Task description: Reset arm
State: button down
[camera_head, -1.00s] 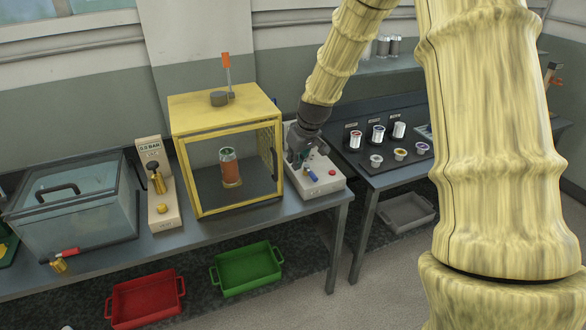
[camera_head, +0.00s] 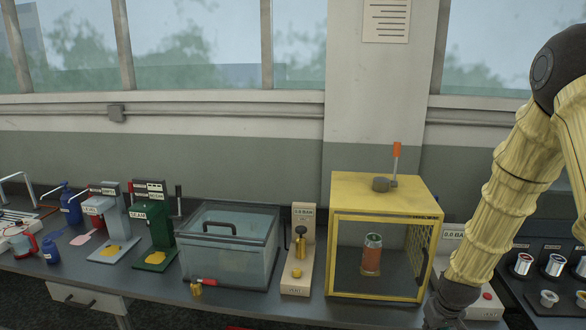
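My arm, in a pale yellow sleeve, comes down on the right side of the head view. My gripper (camera_head: 447,308) is at its lower end, at the bottom edge of the picture, in front of a pale box with a red button (camera_head: 487,296). The fingers are dark and partly cut off, so I cannot tell whether they are open or shut, or whether they hold anything. The yellow cage (camera_head: 385,192) stands just left of my gripper, with a can (camera_head: 372,255) inside it.
A lidded clear tank (camera_head: 230,255) and a pale gauge stand (camera_head: 300,255) are left of the cage. Green (camera_head: 155,225) and red (camera_head: 100,215) machines stand further left. A dark rack with cans (camera_head: 555,265) is at the right.

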jog(key=s+a+f+g+b, duration=0.1)
jog(key=s+a+f, duration=0.3)
jog(key=s+f, duration=0.5)
jog(key=s+a+f+g, duration=0.1)
jog(key=s+a+f, duration=0.3)
jog(key=s+f, duration=0.45)
jog(key=s+a+f, duration=0.3)
jog(key=s+f, duration=0.1)
jog(key=s, duration=0.5)
jog(key=s+a+f+g+b, duration=0.1)
jog(key=s+a+f, duration=0.3)
jog(key=s, duration=0.5)
jog(key=shift+s+m+b, duration=0.25)
jog(key=shift+m+b, duration=0.05)
jog(key=shift+m, duration=0.1)
